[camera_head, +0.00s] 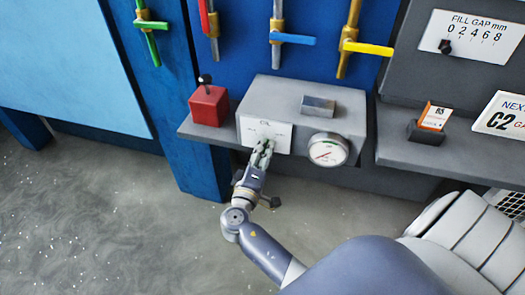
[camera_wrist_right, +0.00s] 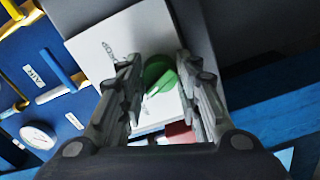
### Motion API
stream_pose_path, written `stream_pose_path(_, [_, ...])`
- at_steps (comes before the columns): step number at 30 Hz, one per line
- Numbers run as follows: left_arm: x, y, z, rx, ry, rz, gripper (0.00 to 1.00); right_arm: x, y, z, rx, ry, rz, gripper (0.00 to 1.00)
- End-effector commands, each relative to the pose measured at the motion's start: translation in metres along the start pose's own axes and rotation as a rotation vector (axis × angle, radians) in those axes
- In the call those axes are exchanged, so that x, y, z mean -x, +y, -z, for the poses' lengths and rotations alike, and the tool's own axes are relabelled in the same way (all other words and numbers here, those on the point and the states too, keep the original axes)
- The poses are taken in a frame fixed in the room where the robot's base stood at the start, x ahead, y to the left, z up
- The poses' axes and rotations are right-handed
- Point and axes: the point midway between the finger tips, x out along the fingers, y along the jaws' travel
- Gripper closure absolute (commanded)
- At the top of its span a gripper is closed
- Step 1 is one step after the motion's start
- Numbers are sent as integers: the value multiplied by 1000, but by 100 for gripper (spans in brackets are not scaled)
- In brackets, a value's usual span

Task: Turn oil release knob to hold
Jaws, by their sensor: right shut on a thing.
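The oil release knob (camera_wrist_right: 160,74) is round and green with a white pointer. It sits on a white label plate (camera_wrist_right: 118,38) and lies between my right fingers in the right wrist view. In the head view the plate (camera_head: 279,133) is on the front of the grey oil box (camera_head: 268,97), and my gripper hides the knob. My right gripper (camera_head: 263,148) is shut on the knob. The pointer slants toward the lower left in the wrist view; small print on the plate is too blurred to read surely. My left gripper is not in view.
A round gauge (camera_head: 328,150) is close to the right of the plate. A red block (camera_head: 208,105) with a black knob stands left of the box. Green (camera_head: 150,25), red, blue (camera_head: 292,39) and yellow (camera_head: 368,48) valve handles are above. Open floor lies at lower left.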

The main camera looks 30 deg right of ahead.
Motion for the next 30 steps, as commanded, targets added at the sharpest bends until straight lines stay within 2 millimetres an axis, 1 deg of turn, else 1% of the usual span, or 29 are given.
stream_pose_path(6, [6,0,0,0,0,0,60,0,0,0,168,-1,2,93])
stream_pose_path(12, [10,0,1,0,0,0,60,0,0,0,274,-1,2,93])
stream_pose_path(21, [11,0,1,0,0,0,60,0,0,0,347,-1,2,93])
stream_pose_path(30, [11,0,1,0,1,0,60,0,0,0,354,0,2,93])
